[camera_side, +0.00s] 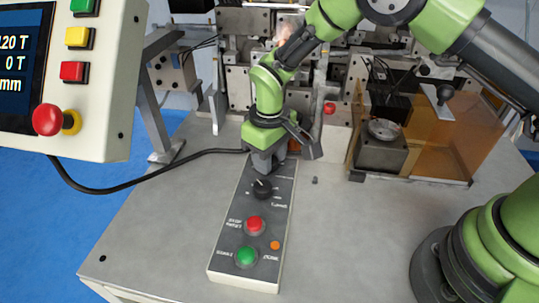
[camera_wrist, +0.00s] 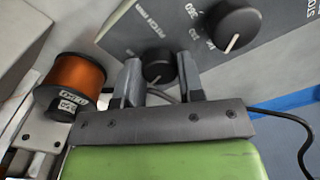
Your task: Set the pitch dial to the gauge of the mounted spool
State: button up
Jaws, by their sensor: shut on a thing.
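The pitch dial (camera_wrist: 158,64) is a black round knob on the grey control panel (camera_wrist: 120,35), with partly legible "PITCH" lettering beside it. My gripper (camera_wrist: 159,76) has its two dark fingers on either side of this knob, shut on it. A white pointer mark shows on the knob's near side. In the side view my gripper (camera_side: 268,165) is down over the panel's far end and hides the dial. The mounted spool (camera_wrist: 78,77) is wound with copper-coloured wire, left of my fingers. Its white label is tilted and too small to read surely.
A second black knob (camera_side: 262,188) with a white pointer sits nearer on the panel, close to my gripper. Red (camera_side: 255,225) and green (camera_side: 247,257) buttons and an orange lamp (camera_side: 275,245) follow. A pendant (camera_side: 90,80) hangs at left. The bench right of the panel is mostly clear.

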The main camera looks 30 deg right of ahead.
jog(key=shift+m, duration=1.6)
jog(key=o, duration=0.9)
notch_tip(320, 180, up, 10)
jog(key=shift+r, duration=0.1)
